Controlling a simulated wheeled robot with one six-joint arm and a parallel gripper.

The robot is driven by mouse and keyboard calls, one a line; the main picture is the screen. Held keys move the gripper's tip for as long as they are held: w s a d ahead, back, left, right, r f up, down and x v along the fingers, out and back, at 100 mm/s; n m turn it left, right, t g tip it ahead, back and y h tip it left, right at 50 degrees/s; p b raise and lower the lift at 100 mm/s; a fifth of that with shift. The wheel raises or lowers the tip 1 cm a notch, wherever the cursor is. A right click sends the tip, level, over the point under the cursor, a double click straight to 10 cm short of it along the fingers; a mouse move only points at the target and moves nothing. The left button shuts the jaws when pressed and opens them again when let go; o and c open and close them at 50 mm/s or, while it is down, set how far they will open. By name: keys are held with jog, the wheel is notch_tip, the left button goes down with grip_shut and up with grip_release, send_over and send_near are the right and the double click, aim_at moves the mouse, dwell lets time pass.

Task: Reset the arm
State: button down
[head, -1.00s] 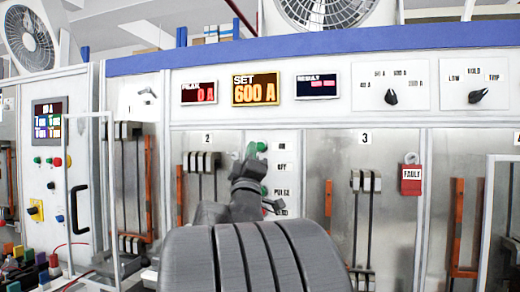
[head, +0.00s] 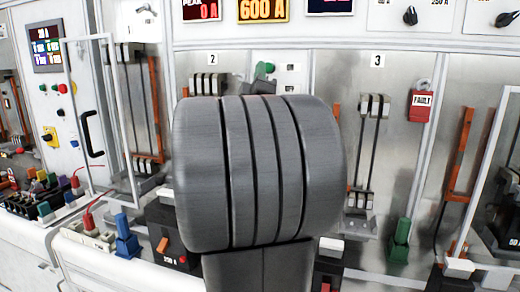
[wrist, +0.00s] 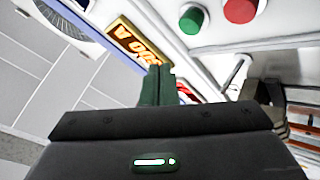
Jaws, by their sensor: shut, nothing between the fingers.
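My gripper (wrist: 157,85) shows in the wrist view as two dark green fingers pressed together, with nothing between them. It points up toward the panel face, below the lit orange display, and no contact is visible. In the head view my thick grey arm link fills the centre and hides most of the gripper. A green round button (wrist: 193,18) and a red round button (wrist: 240,8) are ahead in the wrist view. The orange 600 A display (head: 264,9) is cut by the top edge of the head view.
A clear door frame (head: 98,120) stands at left. Colored plugs (head: 50,195) and a blue-handled part (head: 125,238) crowd the front ledge. A black breaker (head: 170,235) sits beside my arm.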

jog(key=shift+s+a+b, duration=0.25)
jog(key=shift+s+b, duration=0.05)
jog(key=shift+s, duration=0.5)
jog(key=shift+s+a+b, duration=0.25)
jog(key=shift+s+a, duration=0.05)
jog(key=shift+s, duration=0.55)
jog(key=shift+s+a+b, duration=0.25)
jog(key=shift+s+b, duration=0.05)
jog(key=shift+s, duration=0.5)
jog(key=shift+w, duration=0.15)
